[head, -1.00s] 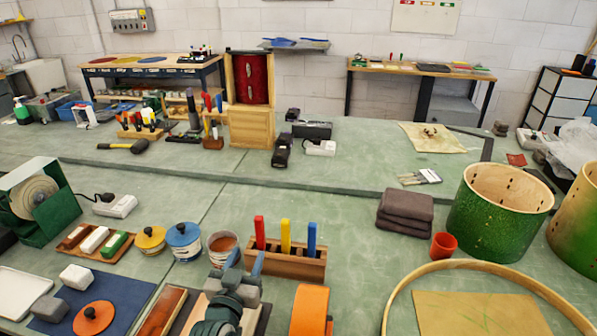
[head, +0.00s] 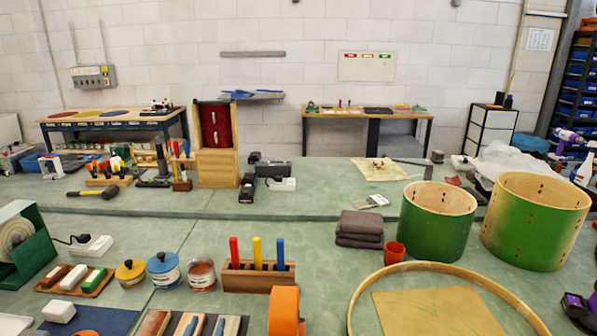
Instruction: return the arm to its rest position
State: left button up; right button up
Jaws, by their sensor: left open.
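Only the two blue-grey fingertips of my left gripper (head: 206,325) show, at the bottom edge of the head view. They are apart, with nothing visible between them. They appear in front of wooden blocks (head: 156,323) at the front of the green bench (head: 340,195). The rest of my left arm is below the picture. My right gripper is not in view.
A wooden rack (head: 258,278) with red, yellow and blue handles stands just beyond the fingertips. An orange roll (head: 284,312) is to their right. Pots, including a blue-lidded one (head: 163,270), stand behind left. A wooden hoop (head: 440,267) and green drum shells (head: 437,225) are right.

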pick_arm(q)
jog(key=s+f+g, duration=0.2)
jog(key=f, duration=0.1)
jog(key=s+a+f+g, duration=0.1)
jog(key=f, duration=0.1)
jog(key=shift+m, duration=0.3)
jog(key=s+a+f+g+y, duration=0.1)
jog(key=s+a+f+g, duration=0.2)
jog(key=s, duration=0.5)
jog(key=s+a+f+g, duration=0.1)
jog(key=s+f+g, duration=0.25)
jog(key=s, duration=0.45)
jog(key=s+a+f+g+y, duration=0.15)
jog(key=s+g, duration=0.25)
jog(key=s, duration=0.4)
jog(key=a+f+g, duration=0.1)
jog(key=a+f, duration=0.1)
jog(key=f, duration=1.3)
jog(key=a+f+g, duration=0.1)
jog(key=a+f, duration=0.1)
jog(key=f, duration=1.3)
jog(key=s+a+f, duration=0.1)
jog(key=s+f, duration=1.8)
jog(key=f, duration=0.1)
jog(key=shift+f+n+g+h, duration=0.2)
jog(key=shift+n+g+h, duration=0.15)
jog(key=shift+n+g, duration=0.1)
jog(key=shift+s, duration=0.1)
